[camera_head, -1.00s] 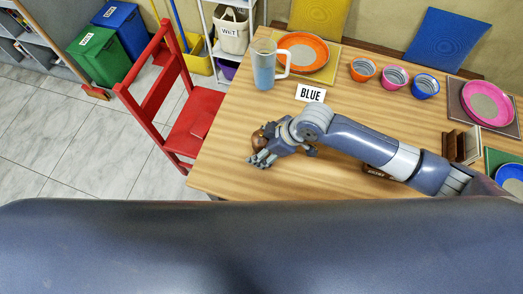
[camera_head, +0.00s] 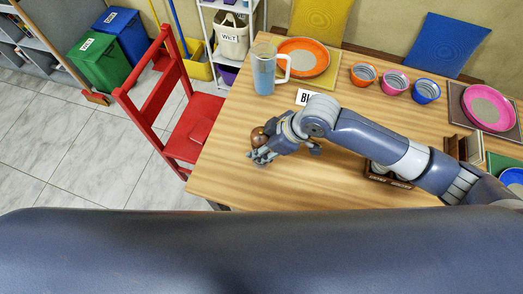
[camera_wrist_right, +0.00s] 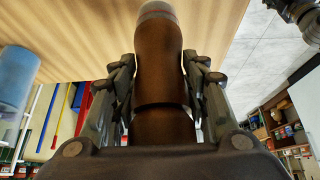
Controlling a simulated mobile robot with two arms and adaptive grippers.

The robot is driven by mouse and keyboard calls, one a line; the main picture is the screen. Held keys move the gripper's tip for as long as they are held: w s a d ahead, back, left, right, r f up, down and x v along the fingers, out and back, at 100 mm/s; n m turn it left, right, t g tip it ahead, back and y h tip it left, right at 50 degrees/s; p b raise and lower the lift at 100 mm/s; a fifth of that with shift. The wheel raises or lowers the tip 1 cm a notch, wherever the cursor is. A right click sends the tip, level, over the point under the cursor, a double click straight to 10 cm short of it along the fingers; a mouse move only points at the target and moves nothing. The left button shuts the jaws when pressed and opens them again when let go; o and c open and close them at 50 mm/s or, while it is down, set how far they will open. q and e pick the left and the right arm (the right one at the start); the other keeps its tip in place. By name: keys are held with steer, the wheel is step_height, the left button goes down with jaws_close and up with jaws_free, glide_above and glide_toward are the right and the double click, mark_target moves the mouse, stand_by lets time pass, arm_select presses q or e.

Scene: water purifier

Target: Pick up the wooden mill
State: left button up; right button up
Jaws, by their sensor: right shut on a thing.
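The brown wooden mill (camera_head: 258,134) shows in the head view near the table's left edge, partly hidden by my right gripper (camera_head: 262,155). In the right wrist view the mill (camera_wrist_right: 160,70) stands out large between the two fingers of my right gripper (camera_wrist_right: 160,95), which is shut on it. The mill's pale end is at the top of that view. Whether the mill touches the table cannot be told. My left gripper is not in view.
A blue pitcher (camera_head: 264,72) and an orange plate (camera_head: 302,57) stand at the back of the table (camera_head: 330,180). Small cups (camera_head: 395,80) are to the right. A label card (camera_head: 305,97) lies behind my right arm. A red chair (camera_head: 178,110) stands at the table's left.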

steer(key=s+d+r+b, duration=0.1)
steer(key=s+d, duration=0.5)
steer(key=s, duration=0.8)
steer(key=shift+s+d+b, duration=0.15)
steer(key=shift+s+b, duration=0.2)
steer(key=shift+b, duration=0.55)
